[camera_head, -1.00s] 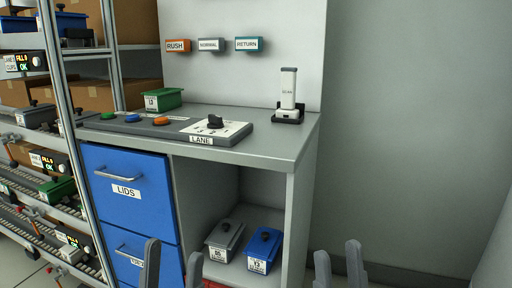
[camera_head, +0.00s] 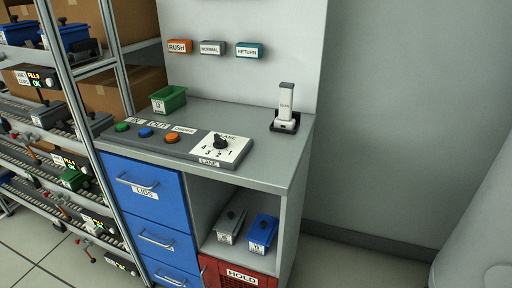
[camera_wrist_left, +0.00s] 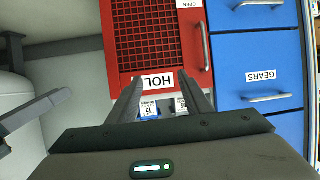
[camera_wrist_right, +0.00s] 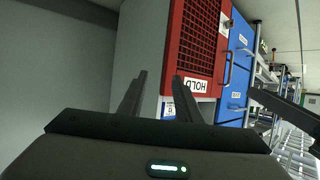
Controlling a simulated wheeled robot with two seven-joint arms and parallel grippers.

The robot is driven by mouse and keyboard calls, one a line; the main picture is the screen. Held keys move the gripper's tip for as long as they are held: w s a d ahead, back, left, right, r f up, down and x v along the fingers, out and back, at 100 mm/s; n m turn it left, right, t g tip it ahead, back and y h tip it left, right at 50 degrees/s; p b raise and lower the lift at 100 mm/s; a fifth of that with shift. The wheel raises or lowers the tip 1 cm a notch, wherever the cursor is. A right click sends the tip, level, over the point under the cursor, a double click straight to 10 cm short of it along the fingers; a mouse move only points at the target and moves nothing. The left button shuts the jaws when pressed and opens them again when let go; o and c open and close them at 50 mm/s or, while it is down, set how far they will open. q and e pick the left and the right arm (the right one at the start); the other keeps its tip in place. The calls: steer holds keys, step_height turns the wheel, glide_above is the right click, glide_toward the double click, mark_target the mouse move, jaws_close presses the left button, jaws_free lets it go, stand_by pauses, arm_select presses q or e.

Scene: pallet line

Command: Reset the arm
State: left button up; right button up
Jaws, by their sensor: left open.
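Neither of my grippers shows in the head view. In the left wrist view my left gripper (camera_wrist_left: 160,78) has its two fingers apart and holds nothing. Its fingers point at a red cabinet (camera_wrist_left: 155,45) labelled HOLD. In the right wrist view my right gripper (camera_wrist_right: 159,76) also has its fingers apart with nothing between them, pointing towards the same red cabinet (camera_wrist_right: 200,40). I cannot tell the exact distance from either gripper to the cabinet.
A grey workbench (camera_head: 270,180) carries a switch panel (camera_head: 150,146), a green bin (camera_head: 168,99) and a scanner (camera_head: 286,105). Below are blue drawers (camera_head: 150,205) and a shelf with a grey box (camera_head: 231,226) and blue box (camera_head: 263,232). A rack (camera_head: 58,65) stands left.

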arm_select(q)
steer(key=s+a+f+g+p, duration=0.2)
steer(key=s+f, duration=0.2)
steer(key=s, duration=0.3)
steer(key=s+a+f+g+y+p, duration=0.1)
steer(key=s+a+f+g+p, duration=0.1)
steer(key=s, duration=0.5)
steer(key=s+a+f+g+y+p, duration=0.1)
steer(key=s+a+f+g+p, duration=0.1)
steer(key=s+f, duration=0.4)
steer(key=shift+s+a+n+g+p, duration=0.35)
steer(key=shift+s+g+p, duration=0.2)
steer(key=shift+g+p, duration=0.25)
arm_select(e)
steer(key=s+d+f+g, duration=0.2)
steer(key=s+f, duration=0.2)
steer(key=s, duration=0.3)
steer(key=s+d+f+g+h, duration=0.1)
steer(key=s+d+f+g, duration=0.1)
steer(key=s, duration=0.5)
steer(key=s+d+f+g+h, duration=0.1)
steer(key=s+d+f+g, duration=0.1)
steer(key=s+f, duration=0.4)
steer(key=shift+s+d+m+g, duration=0.35)
steer(key=shift+s+g, duration=0.2)
steer(key=shift+g, duration=0.15)
steer(key=shift+w, duration=0.15)
arm_select(q)
steer(key=shift+c, duration=0.6)
